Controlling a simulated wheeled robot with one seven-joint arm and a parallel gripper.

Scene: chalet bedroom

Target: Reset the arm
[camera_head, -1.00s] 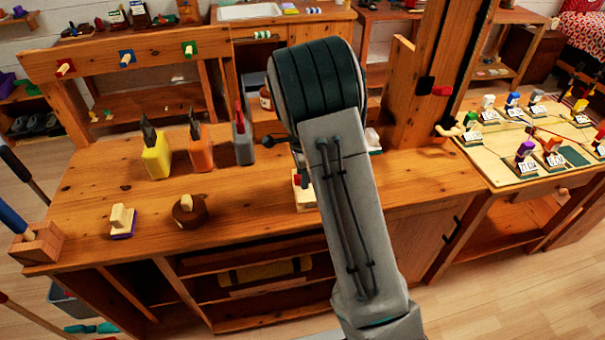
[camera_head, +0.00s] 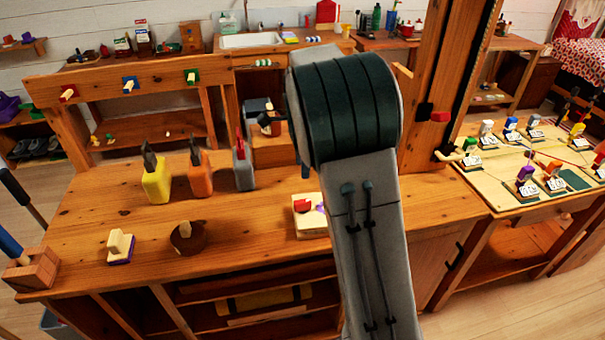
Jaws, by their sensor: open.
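My arm (camera_head: 372,240) rises from the bottom of the head view, with a large dark green joint (camera_head: 350,105) at its top. It stands in front of the wooden workbench (camera_head: 250,225). My gripper cannot be made out; the arm's own links hide the area behind the joint. Just left of the arm, a pale block (camera_head: 309,222) with red and purple pieces on it lies on the bench, partly covered by the arm.
Yellow (camera_head: 156,185), orange (camera_head: 201,178) and grey (camera_head: 243,173) holders stand on the bench. A round brown block (camera_head: 187,238) and a small wooden stamp-like block (camera_head: 120,246) lie nearer. A wooden post (camera_head: 436,80) rises to the right. A side table (camera_head: 520,190) carries several small coloured items.

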